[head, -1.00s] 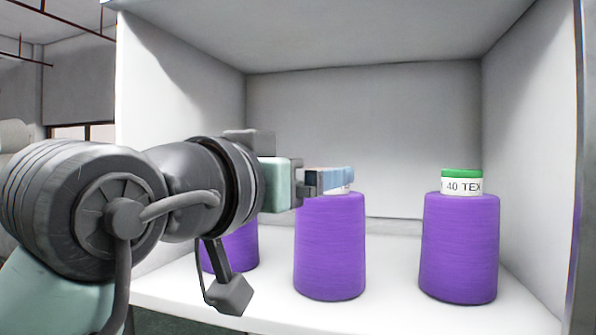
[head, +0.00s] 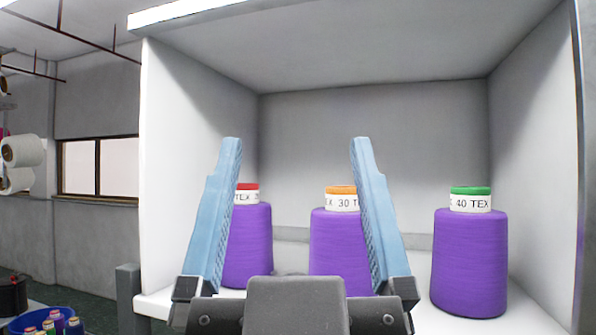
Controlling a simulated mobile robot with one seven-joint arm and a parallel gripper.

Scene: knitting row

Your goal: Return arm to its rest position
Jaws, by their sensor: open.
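My gripper (head: 290,148) is in the lower middle of the head view, pointing up, with its two blue fingers wide apart. Nothing is between the fingers except the view of the shelf behind. Three purple yarn cones stand upright in a white shelf box. The red-topped cone (head: 250,245) is at left, partly behind the left finger. The orange-topped cone (head: 338,240) marked 30 is in the middle, partly behind the right finger. The green-topped cone (head: 469,262) marked 40 TEX is at right and fully clear. The rest of my arm is below the picture.
The white shelf box (head: 190,150) has side walls, a top and a back around the cones. A blue tub (head: 62,318) with small coloured spools is at lower left. White rolls (head: 22,152) hang at far left, near a window (head: 97,168).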

